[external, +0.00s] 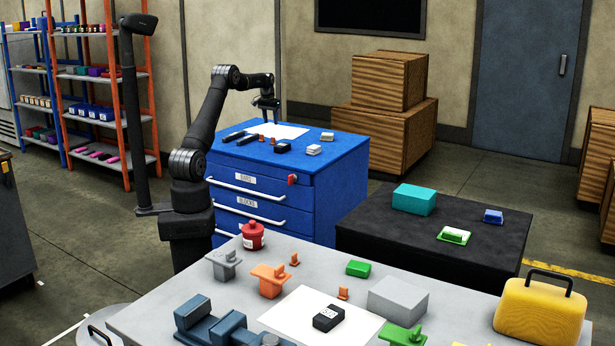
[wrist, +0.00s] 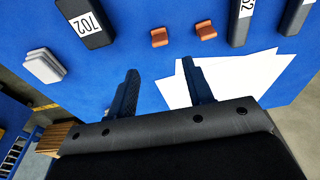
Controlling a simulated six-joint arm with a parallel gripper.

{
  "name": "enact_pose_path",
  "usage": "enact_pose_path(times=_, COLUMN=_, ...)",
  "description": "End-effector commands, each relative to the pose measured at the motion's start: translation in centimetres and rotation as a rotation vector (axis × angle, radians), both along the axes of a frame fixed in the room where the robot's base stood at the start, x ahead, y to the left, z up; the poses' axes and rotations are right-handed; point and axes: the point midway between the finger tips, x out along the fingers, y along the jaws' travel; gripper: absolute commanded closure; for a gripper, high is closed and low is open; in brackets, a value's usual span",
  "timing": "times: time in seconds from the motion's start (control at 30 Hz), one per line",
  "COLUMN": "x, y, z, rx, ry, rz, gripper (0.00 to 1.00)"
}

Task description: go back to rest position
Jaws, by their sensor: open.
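In the external view my gripper (external: 266,108) hangs above the back part of the blue cabinet (external: 330,180), over white paper sheets (external: 290,131). The sheets also show in the wrist view (wrist: 250,75), partly behind the right finger. My arm is bent at the elbow and reaches right from its base.
Black blocks (external: 282,147), small orange pieces (external: 262,139) and pale blocks (external: 313,149) lie on the cabinet. In front stands a grey table (external: 160,300) with coloured parts and a yellow toolbox (external: 540,310). A black table (external: 370,235) is at right. A post (external: 133,120) stands left of my arm.

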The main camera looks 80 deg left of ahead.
Motion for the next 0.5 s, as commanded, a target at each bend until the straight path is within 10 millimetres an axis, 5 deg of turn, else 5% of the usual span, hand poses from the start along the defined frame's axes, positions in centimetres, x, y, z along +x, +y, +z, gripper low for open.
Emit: enact_pose_path(times=0.5, x=1.0, y=1.0, z=-10.0, rx=-0.003, ry=0.001, rz=0.000, gripper=0.53)
